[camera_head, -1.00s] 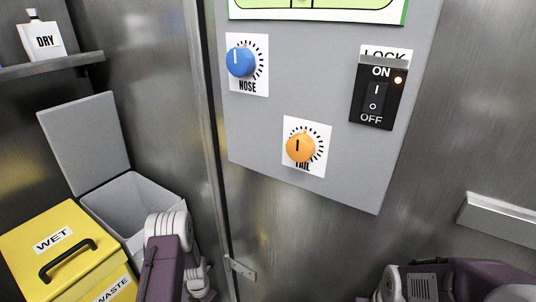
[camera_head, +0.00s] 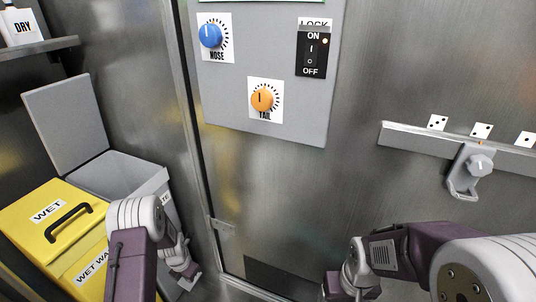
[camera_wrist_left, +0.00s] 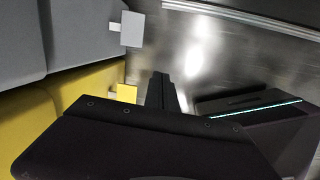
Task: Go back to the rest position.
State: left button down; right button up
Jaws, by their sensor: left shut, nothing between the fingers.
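My left arm (camera_head: 133,245) comes up from the bottom left in the head view, beside the yellow bin and the grey bin. In the left wrist view my left gripper (camera_wrist_left: 162,92) is shut and empty, its dark fingers together with the metal wall behind. My right arm (camera_head: 395,250) is bent at the lower right of the head view. Its gripper is below the picture's edge and hidden.
A yellow WET bin (camera_head: 25,220) and an open grey bin (camera_head: 118,172) stand at left. A grey panel (camera_head: 225,90) with blue knob (camera_head: 210,35), orange knob (camera_head: 262,98) and LOCK switch (camera_head: 311,52) hangs ahead. A rail (camera_head: 410,138) with a grey latch (camera_head: 465,170) is at right.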

pick_arm(q)
jog(key=d+r+m+t, duration=0.1)
jog(key=d+r+m, duration=0.25)
jog(key=r, duration=0.55)
jog(key=d+r+m+t, duration=0.1)
jog(key=d+r+m, duration=0.25)
jog(key=r, duration=0.55)
jog(key=s+d+r+m+g, duration=0.1)
jog(key=s+d+m, duration=0.1)
jog(key=s+m, duration=0.8)
jog(key=s+d+r+m+g, duration=0.1)
jog(key=s+d+r+m, duration=0.1)
jog(key=s+m, duration=0.75)
notch_tip(320, 180, up, 32)
jog(key=w+m+p, duration=0.2)
jog(key=m+p, duration=0.2)
jog(key=p, duration=2.8)
jog(key=shift+w+a+f+h, duration=0.15)
jog(key=shift+w+a+h, duration=0.05)
jog(key=shift+a+h, duration=0.1)
